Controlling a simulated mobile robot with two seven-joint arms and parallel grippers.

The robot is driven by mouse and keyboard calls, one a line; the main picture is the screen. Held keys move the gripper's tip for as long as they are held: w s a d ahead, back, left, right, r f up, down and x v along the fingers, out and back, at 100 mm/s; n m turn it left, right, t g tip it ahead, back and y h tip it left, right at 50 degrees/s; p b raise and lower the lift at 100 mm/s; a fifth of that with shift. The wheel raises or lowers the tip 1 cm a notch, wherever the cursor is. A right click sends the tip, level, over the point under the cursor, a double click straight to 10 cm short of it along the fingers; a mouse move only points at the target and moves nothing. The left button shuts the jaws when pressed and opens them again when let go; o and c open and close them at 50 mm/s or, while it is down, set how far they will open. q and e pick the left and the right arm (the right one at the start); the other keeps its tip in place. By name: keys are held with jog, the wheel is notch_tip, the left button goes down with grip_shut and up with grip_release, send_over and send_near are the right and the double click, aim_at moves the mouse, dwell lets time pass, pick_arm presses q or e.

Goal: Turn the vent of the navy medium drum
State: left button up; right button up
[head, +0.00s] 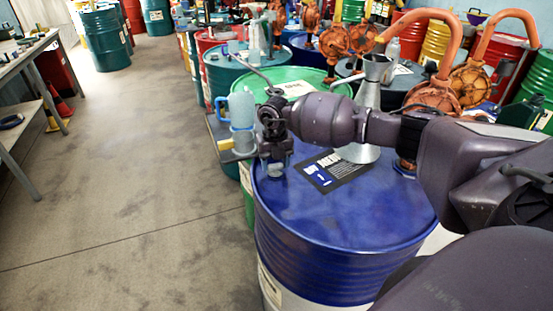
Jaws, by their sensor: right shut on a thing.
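The navy drum (350,235) stands upright in the middle front of the head view. A dark label lies on its lid, right of my gripper. My right arm reaches across from the right above the lid. My right gripper (273,165) points down at the lid's far left part and is shut on the vent there. The gripper's fingers hide most of the vent, so its turn angle cannot be told. My left gripper is not in view.
A grey metal funnel-topped can (367,115) stands behind my forearm. An orange hand pump (432,95) rises at the right. A light blue jug (242,108) and a green drum (300,77) are just beyond. Open concrete floor (130,170) lies left.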

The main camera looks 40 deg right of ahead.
jog(key=shift+r+m, duration=0.15)
jog(key=shift+m, duration=0.45)
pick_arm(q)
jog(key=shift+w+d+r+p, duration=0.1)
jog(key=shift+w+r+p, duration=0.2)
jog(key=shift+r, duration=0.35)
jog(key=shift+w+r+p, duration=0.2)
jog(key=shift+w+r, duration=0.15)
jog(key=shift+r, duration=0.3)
pick_arm(e)
jog(key=shift+m, duration=0.5)
jog(key=o, duration=0.9)
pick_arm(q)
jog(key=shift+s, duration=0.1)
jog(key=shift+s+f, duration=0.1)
